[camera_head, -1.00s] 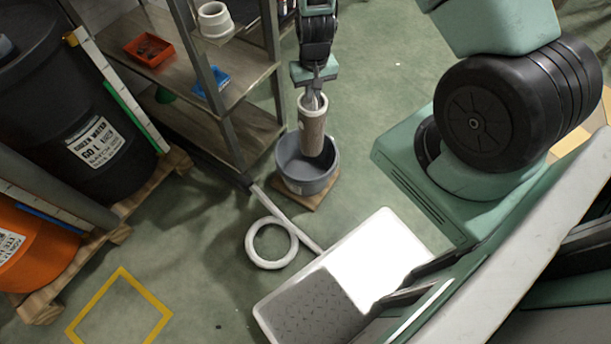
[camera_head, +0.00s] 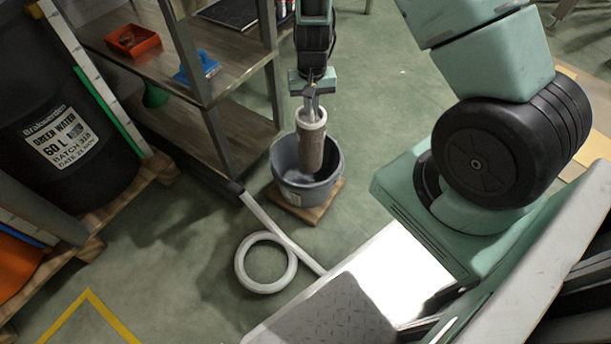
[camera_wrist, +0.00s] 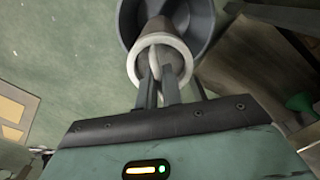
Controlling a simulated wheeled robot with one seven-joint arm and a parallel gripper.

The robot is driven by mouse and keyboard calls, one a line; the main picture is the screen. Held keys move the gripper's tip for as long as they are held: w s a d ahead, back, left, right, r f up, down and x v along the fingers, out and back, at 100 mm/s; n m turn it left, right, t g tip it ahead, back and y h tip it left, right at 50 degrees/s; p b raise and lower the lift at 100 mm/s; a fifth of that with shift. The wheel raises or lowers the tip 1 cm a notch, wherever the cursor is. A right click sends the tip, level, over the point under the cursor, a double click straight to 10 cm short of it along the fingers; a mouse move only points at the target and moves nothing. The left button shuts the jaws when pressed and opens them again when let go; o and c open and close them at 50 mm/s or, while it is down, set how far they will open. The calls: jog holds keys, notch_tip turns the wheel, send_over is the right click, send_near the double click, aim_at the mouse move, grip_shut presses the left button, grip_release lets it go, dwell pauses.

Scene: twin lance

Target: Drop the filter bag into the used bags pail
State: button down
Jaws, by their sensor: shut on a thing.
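The filter bag (camera_head: 310,148) is a brownish, upright cylinder with a pale ring at its top. The grey pail (camera_head: 290,186) stands open below; in the head view the bag's lower part overlaps the pail's opening. I cannot tell how far the bag's bottom is below the rim. No label shows on the pail.
The pail stands on a small wooden board (camera_head: 312,213). A shelf (camera_head: 185,105) with an orange tray (camera_head: 133,42) and a blue item (camera_head: 197,68) is to the left. A white hose coil (camera_head: 244,280) lies on the floor. A black drum (camera_head: 60,190) stands far left.

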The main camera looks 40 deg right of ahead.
jog(key=shift+f+b, duration=2)
jog(key=shift+f, duration=0.35)
jog(key=c, duration=1.5)
grip_release()
jog(key=shift+r, duration=0.1)
notch_tip(320, 180, up, 17)
jog(key=p, duration=0.8)
jog(key=shift+r, duration=0.2)
